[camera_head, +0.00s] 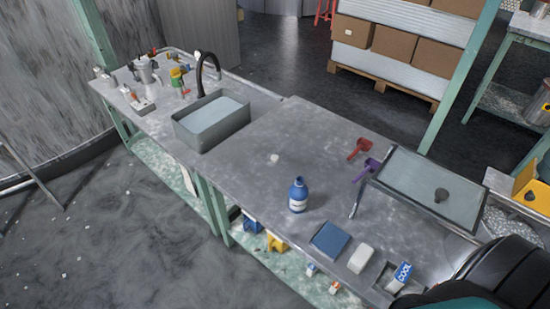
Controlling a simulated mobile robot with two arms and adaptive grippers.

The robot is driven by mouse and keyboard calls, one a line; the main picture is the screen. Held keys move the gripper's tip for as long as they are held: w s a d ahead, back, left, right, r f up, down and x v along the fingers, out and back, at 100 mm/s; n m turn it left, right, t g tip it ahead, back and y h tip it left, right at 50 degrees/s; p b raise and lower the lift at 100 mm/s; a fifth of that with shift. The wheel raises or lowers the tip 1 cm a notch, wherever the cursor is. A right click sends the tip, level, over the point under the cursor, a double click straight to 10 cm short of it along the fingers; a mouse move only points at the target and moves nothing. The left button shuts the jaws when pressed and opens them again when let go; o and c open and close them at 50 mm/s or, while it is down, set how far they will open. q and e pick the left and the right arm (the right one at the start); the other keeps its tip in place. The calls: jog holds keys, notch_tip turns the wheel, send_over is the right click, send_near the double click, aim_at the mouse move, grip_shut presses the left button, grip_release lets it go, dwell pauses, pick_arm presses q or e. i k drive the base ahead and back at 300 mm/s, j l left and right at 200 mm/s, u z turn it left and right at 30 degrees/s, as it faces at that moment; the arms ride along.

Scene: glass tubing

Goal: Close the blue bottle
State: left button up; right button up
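The blue bottle (298,199) stands upright on the grey metal table, near its front edge. It has a white label and a narrow blue neck, and no separate cap can be made out on the neck at this size. A small white round piece (274,158) lies on the table behind the bottle and a little to its left, apart from it. It looks like a cap. Neither of my grippers is in view.
A sink (212,121) with a black tap is to the left. Red (360,148) and purple (366,170) tools, a large tray (468,211), a blue block (330,240) and a white block (361,258) lie right of the bottle. The table (245,165) around the white piece is clear.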

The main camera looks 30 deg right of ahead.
aim_at(298, 191)
jog(key=i+j+z, duration=0.1)
jog(key=z, duration=1.1)
jog(key=i+j+z, duration=0.2)
jog(key=j+z, duration=0.2)
jog(key=j, duration=0.2)
jog(key=j+z, duration=0.4)
jog(key=j, duration=0.2)
jog(key=j+z, duration=0.4)
jog(key=j, duration=1.45)
jog(key=k+j+z, duration=0.1)
jog(key=j, duration=1.05)
